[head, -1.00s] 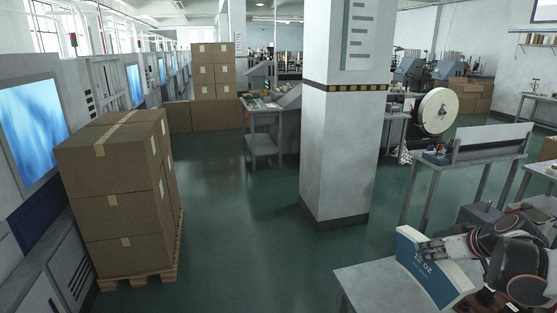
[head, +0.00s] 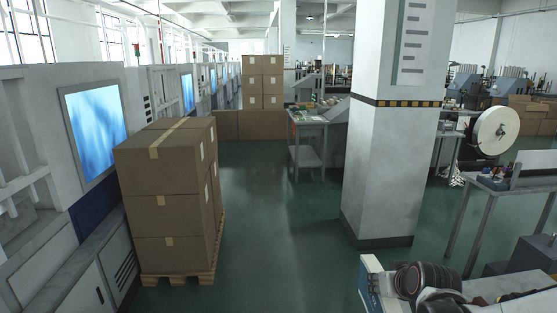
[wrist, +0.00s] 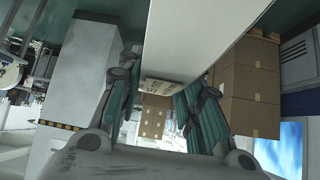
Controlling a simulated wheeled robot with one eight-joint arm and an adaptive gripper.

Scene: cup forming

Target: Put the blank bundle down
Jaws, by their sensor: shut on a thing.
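The blank bundle (head: 370,286), a blue-and-white stack of sheets, shows at the bottom edge of the head view, partly cut off by it. My gripper (head: 393,284) is beside it and shut on it. In the wrist view the bundle (wrist: 195,35) is a broad pale slab reaching from the top edge down between the two dark ribbed fingers of my gripper (wrist: 160,100).
A pale tabletop (head: 505,287) lies at lower right, partly behind my arm. A square pillar (head: 385,170) stands behind the bundle. Stacked cartons (head: 165,200) on a pallet (head: 180,279) stand at left beside machines. Green floor (head: 275,230) is clear between cartons and pillar.

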